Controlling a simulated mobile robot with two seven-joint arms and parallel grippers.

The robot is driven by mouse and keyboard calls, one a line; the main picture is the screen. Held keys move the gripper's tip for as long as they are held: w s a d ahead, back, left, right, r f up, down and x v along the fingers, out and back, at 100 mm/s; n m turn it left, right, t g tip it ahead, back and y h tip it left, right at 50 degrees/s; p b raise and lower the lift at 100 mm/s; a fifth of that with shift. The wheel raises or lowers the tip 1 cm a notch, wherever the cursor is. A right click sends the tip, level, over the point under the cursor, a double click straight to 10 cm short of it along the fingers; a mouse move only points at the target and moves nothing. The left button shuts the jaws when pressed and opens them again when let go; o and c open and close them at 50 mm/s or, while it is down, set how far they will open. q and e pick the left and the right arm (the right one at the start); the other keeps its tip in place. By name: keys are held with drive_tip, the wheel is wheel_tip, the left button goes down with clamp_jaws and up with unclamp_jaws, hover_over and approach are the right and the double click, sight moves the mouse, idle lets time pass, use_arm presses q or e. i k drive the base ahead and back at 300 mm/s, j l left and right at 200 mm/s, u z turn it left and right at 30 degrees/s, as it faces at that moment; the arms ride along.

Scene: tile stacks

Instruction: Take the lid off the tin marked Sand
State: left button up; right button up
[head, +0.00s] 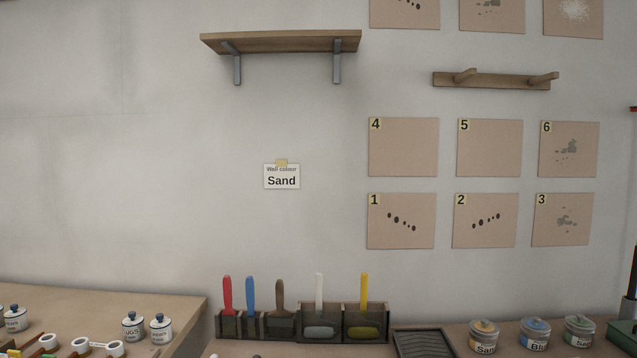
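Three small tins stand in a row at the lower right of the head view. The left one (484,341) has a label that starts "Sa", with the rest hard to read, and a grey top with a yellow-tan patch. It appears closed. The middle tin (535,336) is marked "Blu" and has a blue patch on top. The right tin (578,332) has a green patch on top and a label too small to read. A wall card (282,177) reads "Wall colour Sand". Neither of my grippers is in view.
A dark ridged tray (423,343) lies just left of the tins. A dark rack (262,324) holds several coloured-handled tools further left. White pots (133,327) stand on the left counter (178,306). A green container (622,334) is at the right edge.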

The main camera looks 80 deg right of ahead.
sight(483, 328)
drive_tip(key=z, duration=2.3)
drive_tip(key=l, duration=0.5)
drive_tip(key=i+l+z, duration=0.1)
drive_tip(key=l, duration=0.9)
drive_tip(key=i+l+z, duration=0.1)
drive_tip(key=l, duration=0.35)
drive_tip(key=i+l, duration=0.1)
drive_tip(key=l, duration=0.4)
drive_tip(key=i+l+z, duration=0.1)
drive_tip(key=l, duration=0.9)
drive_tip(key=i+z, duration=0.05)
